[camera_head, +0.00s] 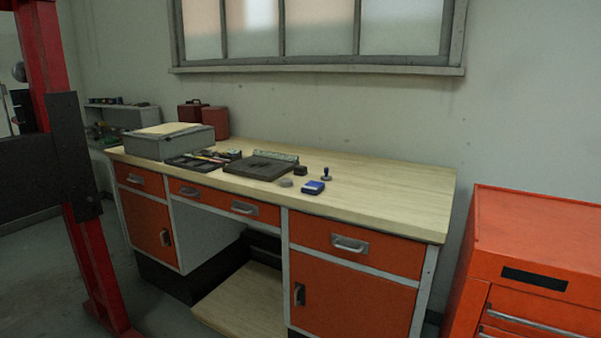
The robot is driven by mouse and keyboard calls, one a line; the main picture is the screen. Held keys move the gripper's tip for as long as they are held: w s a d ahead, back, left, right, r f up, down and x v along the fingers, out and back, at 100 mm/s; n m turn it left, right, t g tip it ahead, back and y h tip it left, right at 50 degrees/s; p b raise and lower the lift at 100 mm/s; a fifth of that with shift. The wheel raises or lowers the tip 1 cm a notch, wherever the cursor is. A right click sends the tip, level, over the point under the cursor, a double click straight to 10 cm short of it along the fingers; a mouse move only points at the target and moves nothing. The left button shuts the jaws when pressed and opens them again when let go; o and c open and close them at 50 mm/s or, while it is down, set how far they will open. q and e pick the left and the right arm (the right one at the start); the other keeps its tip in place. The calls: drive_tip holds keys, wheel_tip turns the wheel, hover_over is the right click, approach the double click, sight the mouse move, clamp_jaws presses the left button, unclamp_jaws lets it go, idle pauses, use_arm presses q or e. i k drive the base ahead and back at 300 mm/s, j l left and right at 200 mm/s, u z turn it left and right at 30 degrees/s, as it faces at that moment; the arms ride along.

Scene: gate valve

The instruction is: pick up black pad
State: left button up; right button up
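A workbench (400,194) with a pale wooden top stands against the wall. On it, a small black block (301,170) that looks like a pad lies right of a larger dark flat slab (258,167). A blue pad (313,187) lies nearer the front edge. A stamp (326,174) with a dark blue handle stands upright behind it. A small grey round thing (286,183) lies left of the blue pad. Which dark item is the black pad I cannot tell for certain. Neither of my grippers is in view.
A dark tray (195,162) of small tools and a grey box (168,142) occupy the bench's left half. Its right half is clear. A red post (85,220) stands at the left. An orange tool cabinet (530,240) stands at the right. Open floor lies at left.

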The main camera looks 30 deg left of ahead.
sight(299, 170)
drive_tip(key=i+j+z, duration=0.1)
drive_tip(key=j, duration=0.2)
drive_tip(key=i+j, duration=0.15)
drive_tip(key=j, duration=0.2)
drive_tip(key=i+j+z, duration=0.15)
drive_tip(key=j, duration=0.15)
drive_tip(key=i+j, duration=0.1)
drive_tip(key=j, duration=0.25)
drive_tip(key=i+j+z, duration=0.15)
drive_tip(key=j, duration=0.2)
